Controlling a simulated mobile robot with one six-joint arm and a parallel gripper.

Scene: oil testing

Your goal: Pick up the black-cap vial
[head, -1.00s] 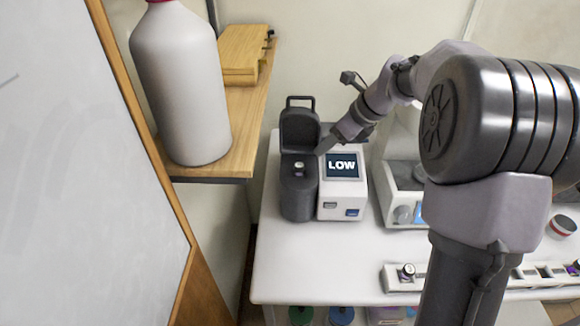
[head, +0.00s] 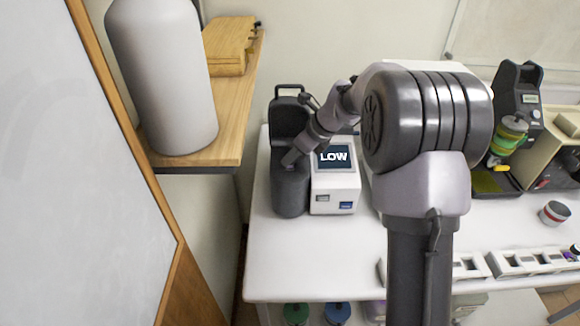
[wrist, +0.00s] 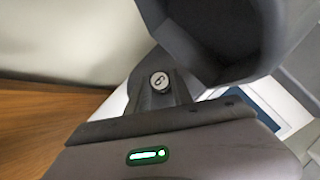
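A vial cap with a dark rim and a pale, marked top (wrist: 160,81) shows in the wrist view, just beyond my gripper (wrist: 157,98). In the head view my gripper (head: 291,159) points down at the well of the dark-grey tester (head: 290,190), whose lid (head: 287,117) is raised. My gripper covers the well there, so the vial is hidden in that view. The gripper tips are at or very near the cap. I cannot tell whether they touch it or are closed around it.
The tester's white unit (head: 335,185) shows "LOW" on its screen. A wooden shelf (head: 225,140) with a large grey bottle (head: 165,80) stands left. A rack (head: 515,263) is at the table's front right. The open lid stands close to my gripper.

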